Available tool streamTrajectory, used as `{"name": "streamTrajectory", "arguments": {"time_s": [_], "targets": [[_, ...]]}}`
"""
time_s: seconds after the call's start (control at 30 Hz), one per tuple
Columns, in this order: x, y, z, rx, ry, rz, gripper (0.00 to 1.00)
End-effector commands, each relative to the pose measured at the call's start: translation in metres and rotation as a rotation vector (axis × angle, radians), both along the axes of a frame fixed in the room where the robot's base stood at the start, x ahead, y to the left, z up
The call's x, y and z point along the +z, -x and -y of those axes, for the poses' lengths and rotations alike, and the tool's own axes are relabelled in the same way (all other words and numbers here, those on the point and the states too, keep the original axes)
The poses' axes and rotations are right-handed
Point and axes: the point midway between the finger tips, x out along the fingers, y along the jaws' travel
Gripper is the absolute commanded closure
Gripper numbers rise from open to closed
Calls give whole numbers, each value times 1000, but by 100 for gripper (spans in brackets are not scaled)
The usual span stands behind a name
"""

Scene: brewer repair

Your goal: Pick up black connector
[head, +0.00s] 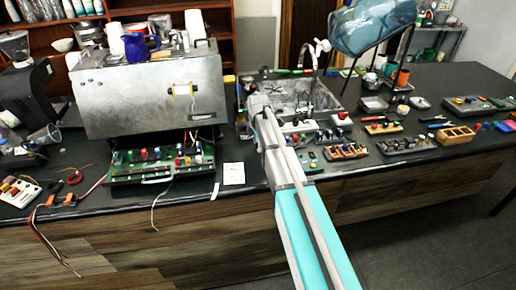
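I cannot pick out a black connector for certain at this size. Small dark parts lie among several module boards and trays, such as the tray (406,144) on the right half of the counter. My arm (298,205) reaches from the bottom middle up over the counter. Its far end is beside the sink, left of the boards. My gripper's fingers cannot be made out there, so their opening and any hold are unclear. Part of the counter and the boards is hidden behind my arm.
A metal brewer housing (150,93) stands at left, with a green circuit board (160,160) below it and loose wires over the front edge. A sink (305,92) with a tap is behind my arm. A blue water bottle (372,26) leans on a stand. A wooden tray (457,135) is right.

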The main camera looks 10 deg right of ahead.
Motion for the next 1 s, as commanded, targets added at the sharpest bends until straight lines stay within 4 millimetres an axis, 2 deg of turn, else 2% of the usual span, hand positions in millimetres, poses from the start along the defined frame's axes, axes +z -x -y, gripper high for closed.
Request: {"name": "streamTrajectory", "arguments": {"time_s": [0.03,0.33,0.77,1.0], "targets": [[0,0,0,0,0,0,45],[0,0,0,0,0,0,100],[2,0,0,0,0,0,100],[11,0,0,0,0,0,100]]}}
